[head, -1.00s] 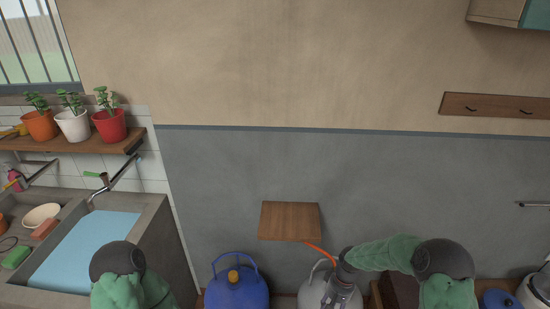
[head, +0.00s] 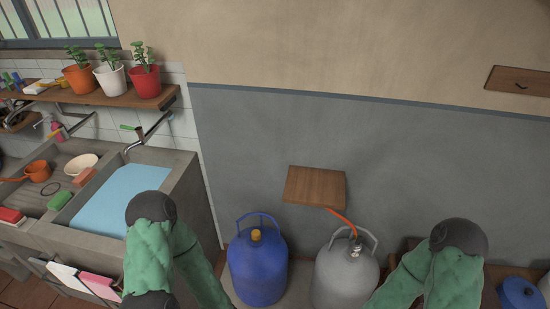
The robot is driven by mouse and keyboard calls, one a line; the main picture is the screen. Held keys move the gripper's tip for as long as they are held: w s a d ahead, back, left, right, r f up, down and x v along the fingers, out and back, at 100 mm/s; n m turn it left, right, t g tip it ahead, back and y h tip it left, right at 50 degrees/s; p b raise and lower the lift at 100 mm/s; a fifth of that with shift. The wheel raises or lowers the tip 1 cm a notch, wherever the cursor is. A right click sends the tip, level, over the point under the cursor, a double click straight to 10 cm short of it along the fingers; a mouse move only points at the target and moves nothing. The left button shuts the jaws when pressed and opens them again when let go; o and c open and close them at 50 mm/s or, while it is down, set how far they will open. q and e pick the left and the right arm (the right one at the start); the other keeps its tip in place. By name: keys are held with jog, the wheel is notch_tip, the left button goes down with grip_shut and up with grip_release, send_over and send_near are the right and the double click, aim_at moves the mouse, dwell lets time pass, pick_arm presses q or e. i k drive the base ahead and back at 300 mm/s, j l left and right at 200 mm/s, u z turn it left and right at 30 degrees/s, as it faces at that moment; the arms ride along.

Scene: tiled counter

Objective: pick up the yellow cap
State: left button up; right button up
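The yellow cap (head: 256,235) sits on top of the blue gas cylinder (head: 258,272), inside the loop of its blue handle. The cylinder stands upright near the wall, right of the sink. My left arm comes in at the lower left, and its gripper is out of the frame below. My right arm comes in at the lower right, and its gripper is also below the frame. No gripper is seen at the cap.
A grey cylinder (head: 345,276) with an orange hose (head: 342,221) stands right of the blue one. A wooden board (head: 315,186) is on the wall above. The concrete sink (head: 185,190) with blue water (head: 118,200) is at left. A blue pot (head: 520,293) is at far right.

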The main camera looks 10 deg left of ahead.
aim_at(256, 233)
jog(key=i+u, duration=0.1)
jog(key=u, duration=0.3)
jog(key=i+u, duration=0.1)
jog(key=u, duration=0.65)
jog(key=i+l+u, duration=0.1)
jog(key=u, duration=0.3)
jog(key=i, duration=0.05)
